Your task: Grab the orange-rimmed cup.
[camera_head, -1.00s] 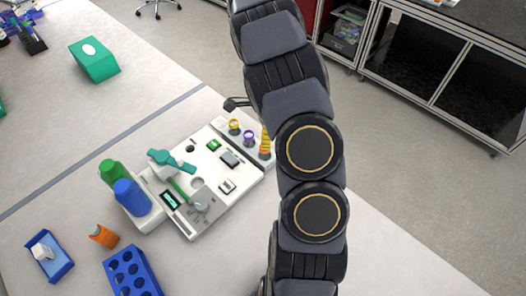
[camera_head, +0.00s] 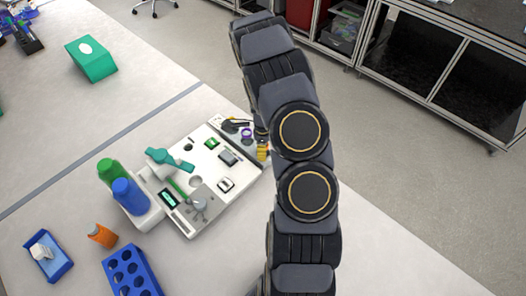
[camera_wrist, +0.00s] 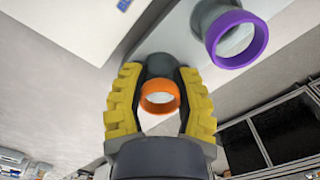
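The orange-rimmed cup (camera_wrist: 160,97) shows in the wrist view as an orange ring on a dark grey body. It is between the two yellow ribbed fingers of my gripper (camera_wrist: 160,82). The fingers stand apart with small gaps beside the orange rim, so my gripper is open around the cup. Whether a finger touches the grey body is unclear. In the head view my gripper (camera_head: 262,151) is at the right edge of the white device, mostly behind my arm. I cannot make out the orange-rimmed cup there.
A purple-rimmed cup (camera_wrist: 238,40) stands close on the right in the wrist view. An orange-brown bottle (camera_head: 101,236), blue rack (camera_head: 130,273) and blue tray (camera_head: 48,258) stand at lower left.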

